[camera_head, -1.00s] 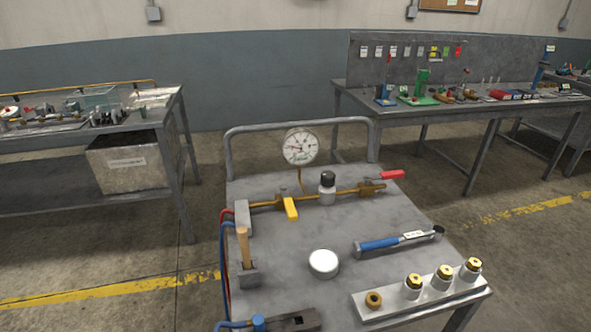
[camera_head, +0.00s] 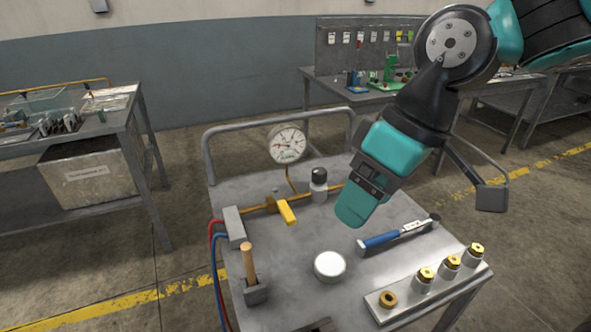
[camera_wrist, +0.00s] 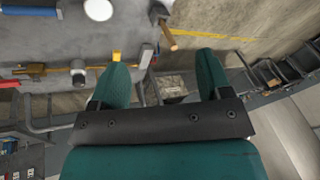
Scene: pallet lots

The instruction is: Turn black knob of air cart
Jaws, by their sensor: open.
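The air cart (camera_head: 290,225) stands in front of me. Its black knob (camera_head: 319,174) sits upright on a light fitting on the brass pipe, right of the pressure gauge (camera_head: 287,143). My gripper (camera_head: 357,210) hangs above the cart, right of the knob and apart from it. In the wrist view, my gripper (camera_wrist: 160,72) has its two teal fingers spread with nothing between them. The black knob (camera_wrist: 78,78) shows there left of the fingers. The pipe's right end with the red lever is hidden behind my arm in the head view.
A yellow lever (camera_head: 287,211) is left of the knob. A blue-handled tool (camera_head: 381,240), a round white lid (camera_head: 329,265), a wooden handle (camera_head: 248,262) and a plate of fittings (camera_head: 394,308) are on the cart. A grey rail (camera_head: 279,121) rises behind the gauge.

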